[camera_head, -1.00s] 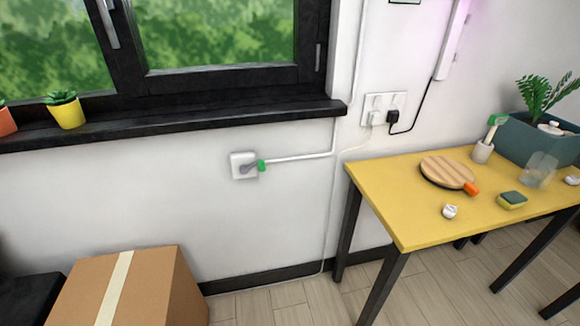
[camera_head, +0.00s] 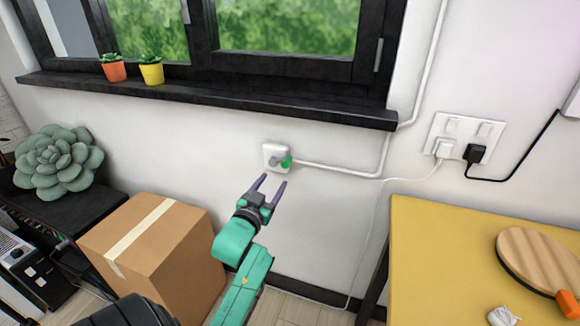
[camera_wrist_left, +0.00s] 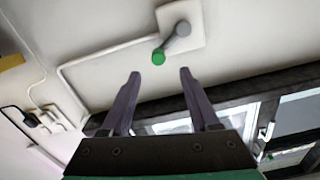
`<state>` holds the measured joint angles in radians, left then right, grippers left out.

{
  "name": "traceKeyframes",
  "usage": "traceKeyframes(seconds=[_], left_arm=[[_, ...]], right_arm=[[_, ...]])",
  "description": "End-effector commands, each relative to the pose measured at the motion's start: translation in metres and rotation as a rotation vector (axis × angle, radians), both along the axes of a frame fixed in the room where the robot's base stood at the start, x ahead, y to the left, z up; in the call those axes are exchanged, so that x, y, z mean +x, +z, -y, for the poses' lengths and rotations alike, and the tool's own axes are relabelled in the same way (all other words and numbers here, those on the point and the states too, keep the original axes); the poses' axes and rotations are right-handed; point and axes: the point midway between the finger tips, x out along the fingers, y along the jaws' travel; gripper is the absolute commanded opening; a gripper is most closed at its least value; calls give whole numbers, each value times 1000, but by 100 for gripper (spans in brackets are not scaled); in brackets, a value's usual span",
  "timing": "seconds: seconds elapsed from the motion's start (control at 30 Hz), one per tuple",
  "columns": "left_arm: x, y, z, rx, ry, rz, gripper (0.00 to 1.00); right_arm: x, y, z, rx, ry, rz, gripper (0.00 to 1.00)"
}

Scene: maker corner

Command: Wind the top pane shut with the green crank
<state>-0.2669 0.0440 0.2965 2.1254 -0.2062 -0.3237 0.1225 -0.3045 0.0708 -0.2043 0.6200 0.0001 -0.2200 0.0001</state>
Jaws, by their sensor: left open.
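The green crank (camera_head: 286,161) sits on a white wall box (camera_head: 275,154) below the window sill. It has a grey arm and a green knob, and it also shows in the left wrist view (camera_wrist_left: 159,56). My left gripper (camera_head: 269,184) is open and empty, below and slightly left of the crank, apart from it. In the left wrist view its purple fingers (camera_wrist_left: 160,72) spread on either side of the knob's line, with the knob beyond the tips. The window (camera_head: 290,32) shows only its lower part; the top pane cannot be made out. My right gripper is not in view.
A black sill (camera_head: 220,101) with two potted plants (camera_head: 151,70) juts out above the crank. A cardboard box (camera_head: 160,250) stands at lower left. A yellow table (camera_head: 440,260) stands at right. A white conduit (camera_head: 335,170) runs right from the wall box.

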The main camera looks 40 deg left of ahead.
Motion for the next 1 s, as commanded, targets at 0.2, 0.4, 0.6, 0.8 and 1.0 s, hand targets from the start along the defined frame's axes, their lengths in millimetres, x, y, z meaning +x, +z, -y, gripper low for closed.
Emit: traceKeyframes(seconds=[0.2,0.4,0.6,0.8,1.0], left_arm=[[58,2,-20,0,-1,3,62],[90,0,-31,-1,-1,0,62],[95,0,-33,0,-2,-1,62],[95,0,-33,0,-1,-1,28],[95,0,-33,-1,-2,-1,0]], right_arm=[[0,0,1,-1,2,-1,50],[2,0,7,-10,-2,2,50],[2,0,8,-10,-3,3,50],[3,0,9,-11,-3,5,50],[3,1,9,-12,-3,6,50]])
